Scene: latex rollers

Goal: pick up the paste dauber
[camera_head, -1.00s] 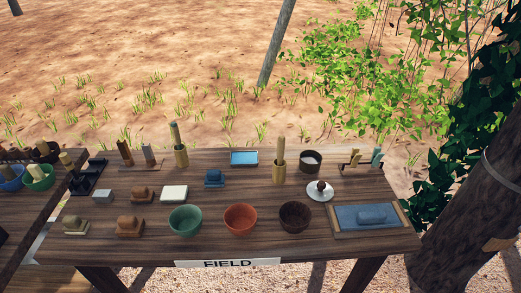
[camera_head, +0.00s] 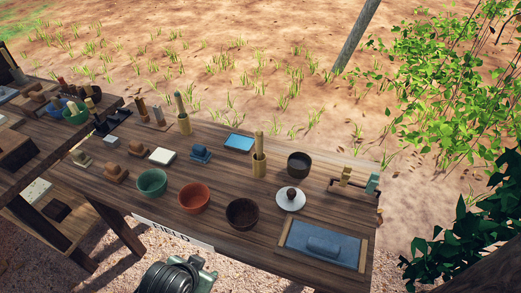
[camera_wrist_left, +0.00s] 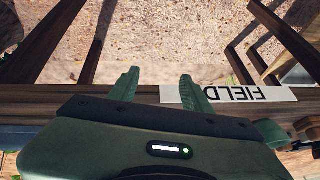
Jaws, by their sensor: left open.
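I cannot tell for certain which piece is the paste dauber. In the head view, candidates are a pale stick upright in a bamboo holder (camera_head: 259,160), a similar stick in a second holder (camera_head: 182,115), and small handled tools on a wire rest (camera_head: 352,180) at the table's right end. My left gripper (camera_wrist_left: 158,88) is open and empty in the left wrist view, by the table's front edge with the FIELD label (camera_wrist_left: 235,95). In the head view my left wrist shows at the bottom edge, in front of the table and apart from these pieces. My right gripper is not in view.
The wooden table (camera_head: 150,218) holds a green bowl (camera_head: 151,183), an orange bowl (camera_head: 193,197), a dark bowl (camera_head: 242,213), a white lid with a knob (camera_head: 290,200), and a blue tray with a block (camera_head: 320,247) at the front right. A second table stands left.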

